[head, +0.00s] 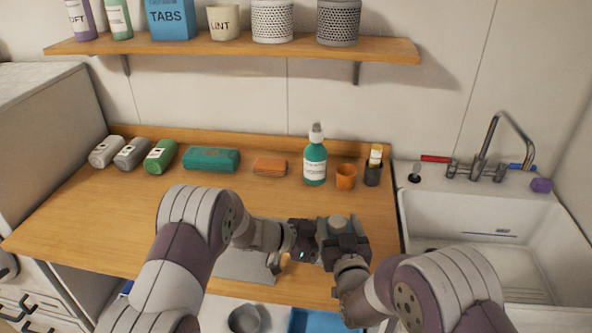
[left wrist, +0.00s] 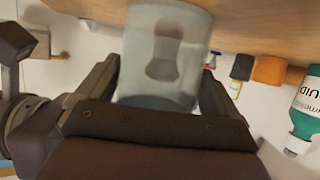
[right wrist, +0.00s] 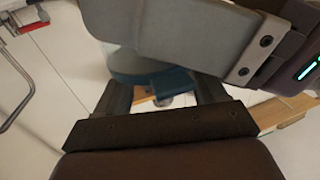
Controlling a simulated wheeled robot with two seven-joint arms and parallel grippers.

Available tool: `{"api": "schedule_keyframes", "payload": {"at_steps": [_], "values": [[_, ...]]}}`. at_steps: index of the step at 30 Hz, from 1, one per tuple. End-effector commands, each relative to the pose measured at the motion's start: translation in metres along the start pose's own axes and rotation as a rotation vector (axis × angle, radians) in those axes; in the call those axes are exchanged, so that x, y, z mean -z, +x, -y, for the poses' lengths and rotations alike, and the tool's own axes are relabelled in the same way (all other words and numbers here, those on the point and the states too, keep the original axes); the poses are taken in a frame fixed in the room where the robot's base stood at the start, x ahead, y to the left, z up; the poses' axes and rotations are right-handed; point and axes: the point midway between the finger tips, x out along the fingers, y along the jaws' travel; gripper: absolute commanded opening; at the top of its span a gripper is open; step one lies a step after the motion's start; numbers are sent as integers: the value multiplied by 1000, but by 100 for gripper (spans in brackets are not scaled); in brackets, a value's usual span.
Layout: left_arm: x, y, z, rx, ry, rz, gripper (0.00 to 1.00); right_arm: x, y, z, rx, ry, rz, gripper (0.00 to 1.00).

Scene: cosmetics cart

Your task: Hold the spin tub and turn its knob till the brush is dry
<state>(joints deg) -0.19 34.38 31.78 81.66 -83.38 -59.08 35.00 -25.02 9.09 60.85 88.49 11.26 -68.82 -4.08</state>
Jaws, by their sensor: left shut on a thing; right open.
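The spin tub (left wrist: 190,88) is a clear, pale, roughly cylindrical tub in the left wrist view, with the brush (left wrist: 164,45) showing as a darker shape inside. My left gripper (left wrist: 160,85) is shut on the tub, one finger at each side. In the right wrist view the tub has a teal lid (right wrist: 135,62) with a blue-teal crank and knob (right wrist: 172,83). My right gripper (right wrist: 163,92) is open, its fingers either side of the knob; I cannot tell whether they touch it. In the head view both grippers meet near the counter's front, hiding most of the tub.
A sink (head: 490,225) is at right.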

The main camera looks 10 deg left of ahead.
Motion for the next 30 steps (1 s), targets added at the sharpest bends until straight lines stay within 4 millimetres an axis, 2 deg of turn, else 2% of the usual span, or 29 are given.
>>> {"api": "schedule_keyframes", "payload": {"at_steps": [1, 15, 28, 29, 30], "values": [[1, 0, 0, -1, 1, -1, 52, 0, -1, -5, 51, -2, -1, 72], [1, 0, 0, 0, 1, -1, 52, 0, 2, -16, 645, 1, -2, 72], [0, 0, 0, 0, 0, -1, 52, 0, -91, -86, 660, 3, 2, 72], [1, 0, 0, 0, 1, -1, 52, 3, -95, -88, 664, 28, -3, 72], [1, 0, 0, 0, 1, -1, 52, 16, -94, -88, 677, 140, -17, 72]]}}
